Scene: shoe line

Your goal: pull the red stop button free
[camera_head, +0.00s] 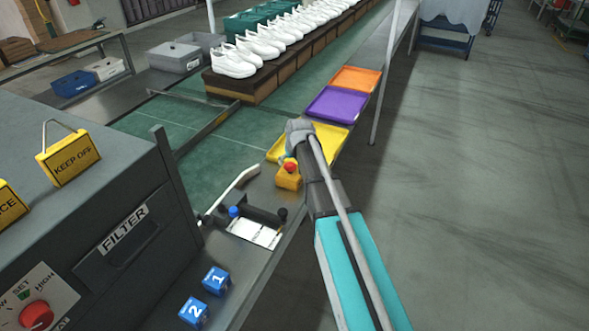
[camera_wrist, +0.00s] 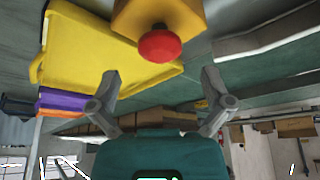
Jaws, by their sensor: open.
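The red stop button (camera_head: 290,167) sits on a small yellow box (camera_head: 287,181) at the edge of the line, in front of the yellow tray. In the wrist view the red button (camera_wrist: 159,44) shows at the top centre on its yellow box (camera_wrist: 150,14). My gripper (camera_wrist: 162,92) is open and empty, its two fingers spread wide on either side below the button in the picture. The button is apart from both fingers. In the head view my arm reaches in from the lower right, and the fingers are mostly hidden behind the wrist.
A yellow tray (camera_head: 331,137), a purple tray (camera_head: 338,104) and an orange tray (camera_head: 356,79) line the right edge. A white curved lever (camera_head: 236,188) and blue blocks 1 (camera_head: 216,280) and 2 (camera_head: 194,313) are nearby. White shoes (camera_head: 234,62) stand behind. The floor right is clear.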

